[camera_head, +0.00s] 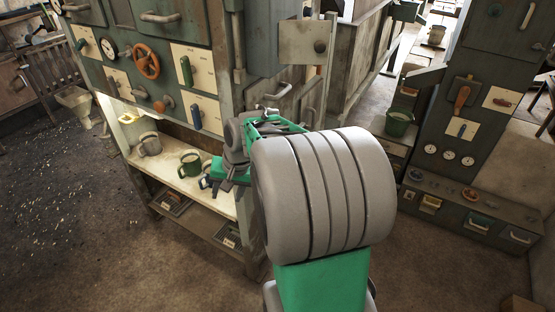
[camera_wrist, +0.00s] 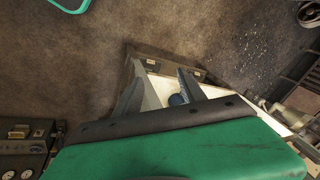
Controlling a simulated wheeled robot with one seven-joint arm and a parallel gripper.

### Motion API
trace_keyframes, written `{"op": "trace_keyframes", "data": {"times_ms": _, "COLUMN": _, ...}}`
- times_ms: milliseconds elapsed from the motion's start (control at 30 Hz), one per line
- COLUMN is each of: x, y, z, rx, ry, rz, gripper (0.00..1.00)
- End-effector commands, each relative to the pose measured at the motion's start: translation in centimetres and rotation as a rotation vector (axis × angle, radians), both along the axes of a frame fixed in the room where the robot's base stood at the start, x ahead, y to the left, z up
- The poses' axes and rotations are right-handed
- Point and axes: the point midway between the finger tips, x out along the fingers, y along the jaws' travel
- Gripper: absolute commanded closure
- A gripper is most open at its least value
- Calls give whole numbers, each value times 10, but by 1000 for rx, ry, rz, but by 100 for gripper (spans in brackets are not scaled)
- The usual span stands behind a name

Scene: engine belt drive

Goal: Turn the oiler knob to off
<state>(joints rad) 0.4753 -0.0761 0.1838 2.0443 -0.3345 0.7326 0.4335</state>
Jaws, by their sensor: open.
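Several knobs and levers show on the left cabinet's panel (camera_head: 85,70) in the head view. They include a red handwheel (camera_head: 146,62), a green lever (camera_head: 186,70), a small orange knob (camera_head: 160,104) and a blue lever (camera_head: 196,117). I cannot read labels, so I cannot tell which is the oiler knob. My gripper (camera_wrist: 160,88) is open in the wrist view. A small dark blue thing (camera_wrist: 177,99) shows between its fingers, but I cannot tell what it is or whether it is touched. In the head view my arm partly hides my gripper, near the cabinet shelf.
The shelf (camera_head: 165,174) holds a dark green mug (camera_head: 190,163) and a grey mug (camera_head: 149,144). Floor at front left is open.

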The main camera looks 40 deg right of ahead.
Motion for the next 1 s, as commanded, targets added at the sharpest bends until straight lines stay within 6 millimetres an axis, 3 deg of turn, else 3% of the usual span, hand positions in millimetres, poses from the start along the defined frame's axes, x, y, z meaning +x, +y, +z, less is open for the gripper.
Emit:
{"op": "trace_keyframes", "data": {"times_ms": 33, "x": 12, "y": -42, "z": -35, "rx": 76, "ry": 9, "rz": -138, "gripper": 52}}
{"op": "trace_keyframes", "data": {"times_ms": 100, "x": 23, "y": -94, "z": -71, "rx": 188, "ry": -3, "rz": -325, "gripper": 52}}
{"op": "trace_keyframes", "data": {"times_ms": 233, "x": 22, "y": -183, "z": -135, "rx": 404, "ry": -49, "rz": -656, "gripper": 52}}
{"op": "trace_keyframes", "data": {"times_ms": 300, "x": 22, "y": -228, "z": -159, "rx": 556, "ry": -103, "rz": -866, "gripper": 52}}
{"op": "trace_keyframes", "data": {"times_ms": 400, "x": 37, "y": -268, "z": -153, "rx": 804, "ry": -189, "rz": -1123, "gripper": 52}}
{"op": "trace_keyframes", "data": {"times_ms": 533, "x": 56, "y": -296, "z": -125, "rx": 1117, "ry": -238, "rz": -1344, "gripper": 52}}
{"op": "trace_keyframes", "data": {"times_ms": 700, "x": 66, "y": -312, "z": -94, "rx": 1401, "ry": -224, "rz": -1474, "gripper": 52}}
{"op": "trace_keyframes", "data": {"times_ms": 867, "x": 80, "y": -309, "z": -93, "rx": 1453, "ry": -210, "rz": -1491, "gripper": 52}}
{"op": "trace_keyframes", "data": {"times_ms": 1000, "x": 105, "y": -303, "z": -103, "rx": 1449, "ry": -210, "rz": -1489, "gripper": 52}}
